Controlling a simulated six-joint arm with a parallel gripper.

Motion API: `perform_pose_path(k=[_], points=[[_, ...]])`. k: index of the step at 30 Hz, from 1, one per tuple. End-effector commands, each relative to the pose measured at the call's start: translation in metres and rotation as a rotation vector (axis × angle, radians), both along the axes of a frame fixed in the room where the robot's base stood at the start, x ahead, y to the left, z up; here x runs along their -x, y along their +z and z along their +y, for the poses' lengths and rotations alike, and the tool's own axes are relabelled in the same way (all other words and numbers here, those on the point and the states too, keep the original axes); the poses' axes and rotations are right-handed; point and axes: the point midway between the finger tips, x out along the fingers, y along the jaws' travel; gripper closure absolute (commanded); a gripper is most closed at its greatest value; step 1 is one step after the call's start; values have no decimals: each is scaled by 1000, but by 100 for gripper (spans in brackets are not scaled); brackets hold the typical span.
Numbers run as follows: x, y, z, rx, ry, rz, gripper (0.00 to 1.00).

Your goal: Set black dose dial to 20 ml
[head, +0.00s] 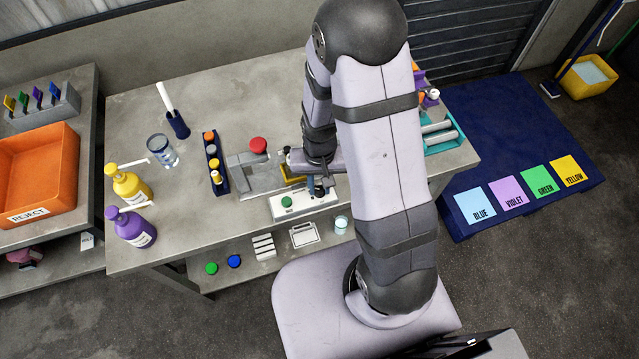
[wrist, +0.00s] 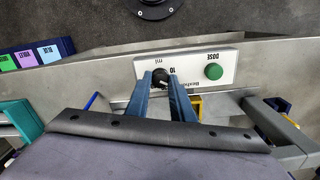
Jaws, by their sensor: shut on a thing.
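The black dose dial (wrist: 159,76) sits on a white panel (wrist: 193,66) and shows between my fingertips in the wrist view. My gripper (wrist: 161,80) has two blue fingers, one on each side of the dial, and is shut on it. A "10" and "ml" print show upside down beside the dial. The dial's pointer is too small to read. In the head view the panel (head: 277,209) is on the bench's front edge, and my gripper (head: 317,188) reaches down over its right part, largely hiding the dial.
A green button (wrist: 213,72) marked DOSE is beside the dial on the same panel. A red button (head: 258,145) stands behind the panel. Yellow (head: 127,184) and purple (head: 132,228) bottles stand at the bench's left. The left bench top has free room.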

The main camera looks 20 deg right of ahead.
Motion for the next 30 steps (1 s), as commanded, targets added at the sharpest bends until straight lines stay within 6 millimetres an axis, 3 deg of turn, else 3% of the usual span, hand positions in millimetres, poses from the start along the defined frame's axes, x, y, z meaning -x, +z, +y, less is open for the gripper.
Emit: perform_pose_path(k=[5, 6, 8, 20, 30], points=[[-1, 1, 0, 0, 1, -3, 100], [-1, 1, 0, 0, 1, -3, 72], [-1, 1, 0, 0, 1, -3, 60], [-1, 3, 0, 0, 2, -2, 60], [-2, 33, 0, 0, 2, -7, 60]])
